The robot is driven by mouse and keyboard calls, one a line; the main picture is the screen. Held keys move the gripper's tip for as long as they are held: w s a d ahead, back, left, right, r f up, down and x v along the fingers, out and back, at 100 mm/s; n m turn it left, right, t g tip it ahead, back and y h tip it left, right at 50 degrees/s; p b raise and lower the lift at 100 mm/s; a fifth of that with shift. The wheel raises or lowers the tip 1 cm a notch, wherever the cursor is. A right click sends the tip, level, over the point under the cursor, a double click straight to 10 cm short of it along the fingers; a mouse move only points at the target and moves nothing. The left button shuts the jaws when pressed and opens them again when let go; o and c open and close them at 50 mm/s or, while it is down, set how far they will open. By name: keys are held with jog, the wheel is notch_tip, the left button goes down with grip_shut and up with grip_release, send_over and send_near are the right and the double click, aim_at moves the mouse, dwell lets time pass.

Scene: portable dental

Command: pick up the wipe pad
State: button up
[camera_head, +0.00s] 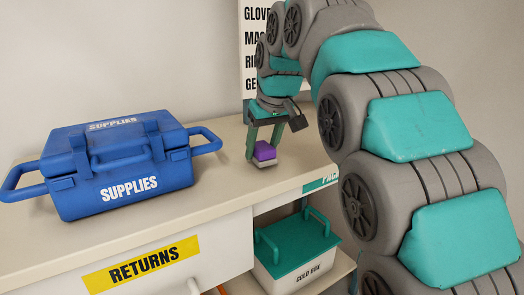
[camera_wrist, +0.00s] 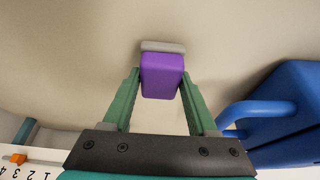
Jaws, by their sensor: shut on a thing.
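The wipe pad (camera_head: 264,152) is a small purple block with a pale grey layer on one side. My gripper (camera_head: 263,147) points down over the counter and is shut on the pad, with a green finger on either side. In the wrist view the purple pad (camera_wrist: 162,76) sits between the fingertips (camera_wrist: 161,84), its grey layer at the far edge. The pad is at or just above the counter top; I cannot tell if it touches.
A blue supplies case (camera_head: 125,165) stands on the counter (camera_head: 215,180) at the left; its handle (camera_wrist: 258,112) shows in the wrist view. A white box with a teal lid (camera_head: 297,250) is on the shelf below. A sign (camera_head: 252,50) is behind my arm.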

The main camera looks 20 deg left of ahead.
jog(key=shift+r, duration=1.2)
jog(key=s+d, duration=0.2)
jog(key=s, duration=0.5)
jog(key=s+d+r+b, duration=0.1)
jog(key=s+d, duration=0.1)
jog(key=s, duration=0.6)
jog(key=shift+s+r, duration=0.2)
jog(key=shift+s, duration=0.1)
